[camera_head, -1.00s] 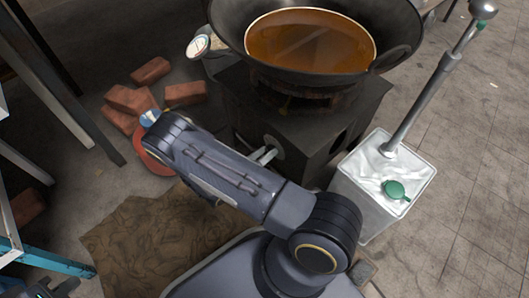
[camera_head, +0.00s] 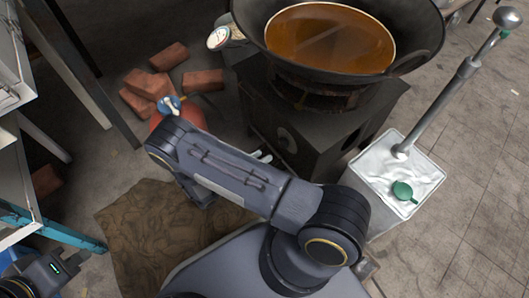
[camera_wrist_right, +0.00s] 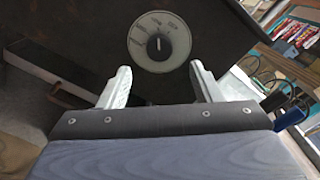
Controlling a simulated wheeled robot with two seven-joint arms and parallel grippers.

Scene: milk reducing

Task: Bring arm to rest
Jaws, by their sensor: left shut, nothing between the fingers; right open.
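My right arm reaches across the middle of the head view, and its gripper (camera_head: 262,156) is mostly hidden behind the arm, beside the dark stove (camera_head: 325,130). In the right wrist view my right gripper (camera_wrist_right: 160,84) is open, its two pale fingers wide apart with nothing between them. A round dial (camera_wrist_right: 160,42) on the stove's front shows just beyond and between the fingers, apart from them as far as I can tell. My left gripper (camera_head: 42,272) is at the bottom left corner of the head view, shut and holding nothing visible; its fingertips are not clear.
A wok (camera_head: 330,38) of orange-brown liquid sits on the stove. A shelf frame (camera_head: 20,150) edges the left.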

